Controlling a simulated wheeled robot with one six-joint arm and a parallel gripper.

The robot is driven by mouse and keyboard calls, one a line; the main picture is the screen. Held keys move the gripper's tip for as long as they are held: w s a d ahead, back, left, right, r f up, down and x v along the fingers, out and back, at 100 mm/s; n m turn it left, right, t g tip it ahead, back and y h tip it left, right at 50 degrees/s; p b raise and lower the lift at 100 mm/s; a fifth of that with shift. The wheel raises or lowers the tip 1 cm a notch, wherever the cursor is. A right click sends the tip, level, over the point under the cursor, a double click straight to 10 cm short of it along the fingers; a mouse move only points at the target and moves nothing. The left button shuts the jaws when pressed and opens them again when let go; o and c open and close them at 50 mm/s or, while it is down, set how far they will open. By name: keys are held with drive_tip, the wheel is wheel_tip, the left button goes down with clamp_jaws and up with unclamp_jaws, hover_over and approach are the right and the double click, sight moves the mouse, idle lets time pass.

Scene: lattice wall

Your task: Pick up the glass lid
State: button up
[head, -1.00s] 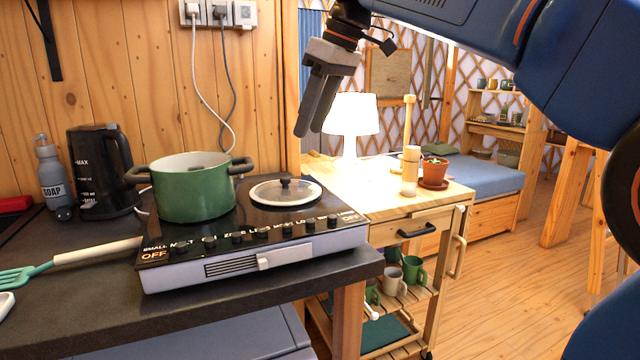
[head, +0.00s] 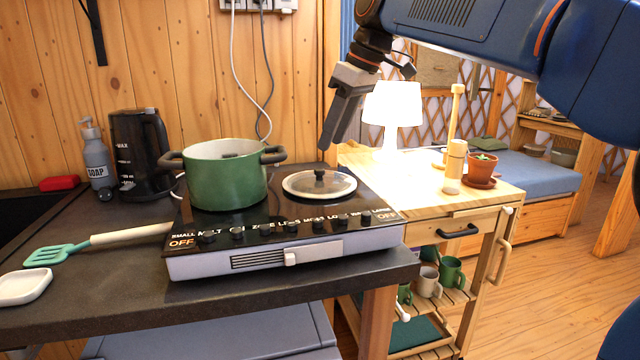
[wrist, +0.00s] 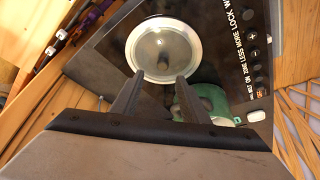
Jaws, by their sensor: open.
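The glass lid (head: 319,184) is round, with a pale rim and a dark knob, and lies flat on the right side of the black hob (head: 262,216). My gripper (head: 332,146) is above the lid, pointing down at a slant, and does not touch it. In the wrist view the lid (wrist: 138,48) lies beyond the fingertips, and my gripper (wrist: 155,80) is open and empty. The knob shows near the middle of the lid there, just past the fingers.
A green pot (head: 226,178) stands on the hob left of the lid. A black kettle (head: 140,150) and soap bottle (head: 97,160) stand further left.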

sight(320, 169)
drive_tip(key=shift+s+x, duration=0.15)
drive_tip(key=shift+x, duration=1.65)
drive_tip(key=shift+s+x, duration=0.15)
drive_tip(key=shift+x, duration=1.65)
drive_tip(key=shift+f, duration=0.1)
drive_tip(key=shift+c, duration=0.6)
clamp_jaws()
